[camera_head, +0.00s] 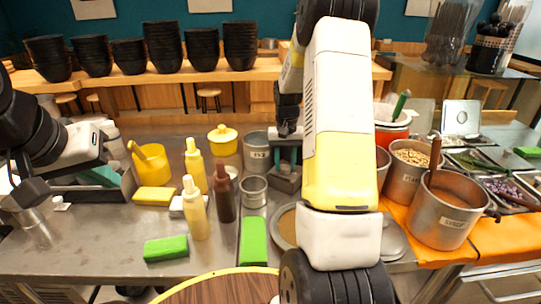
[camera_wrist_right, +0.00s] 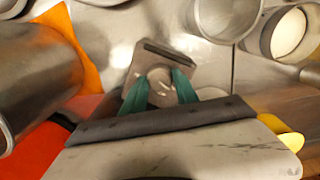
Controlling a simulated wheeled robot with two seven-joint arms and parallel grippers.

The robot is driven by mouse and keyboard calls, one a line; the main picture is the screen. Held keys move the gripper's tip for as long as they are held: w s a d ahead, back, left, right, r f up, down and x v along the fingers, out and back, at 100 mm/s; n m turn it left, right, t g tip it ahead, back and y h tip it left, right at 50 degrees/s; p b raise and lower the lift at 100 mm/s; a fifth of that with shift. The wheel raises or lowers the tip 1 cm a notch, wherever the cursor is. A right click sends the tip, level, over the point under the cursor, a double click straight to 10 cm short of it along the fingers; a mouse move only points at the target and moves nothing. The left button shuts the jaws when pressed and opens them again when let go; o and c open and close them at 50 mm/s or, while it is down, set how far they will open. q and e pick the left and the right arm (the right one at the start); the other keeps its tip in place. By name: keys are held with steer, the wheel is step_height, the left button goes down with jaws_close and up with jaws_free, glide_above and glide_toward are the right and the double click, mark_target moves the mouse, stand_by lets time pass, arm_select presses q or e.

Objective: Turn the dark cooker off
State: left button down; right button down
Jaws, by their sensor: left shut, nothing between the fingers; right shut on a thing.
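A small dark grey unit, which looks like the dark cooker (camera_head: 287,184), stands on the metal counter in the middle of the head view, partly hidden by my right arm. In the right wrist view its grey square top (camera_wrist_right: 190,62) has a dark bar along one edge and a pale round knob (camera_wrist_right: 160,76). My right gripper (camera_wrist_right: 161,90) has its green fingers on either side of the knob, shut on it; in the head view the gripper (camera_head: 287,158) points down at the unit. My left gripper (camera_head: 104,177) is shut and empty at the far left.
A grey metal pot (camera_head: 256,150), a small metal cup (camera_head: 253,191), a brown bottle (camera_head: 224,195) and yellow bottles (camera_head: 195,208) stand left of the unit. Metal pots of food (camera_head: 444,217) stand on an orange cloth at right. A green sponge (camera_head: 166,248) lies in front.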

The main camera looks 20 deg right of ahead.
mark_target(285, 166)
stand_by(0.5)
steer(key=c, duration=0.9)
jaws_free()
steer(key=shift+c, duration=0.2)
steer(key=shift+r, duration=3.95)
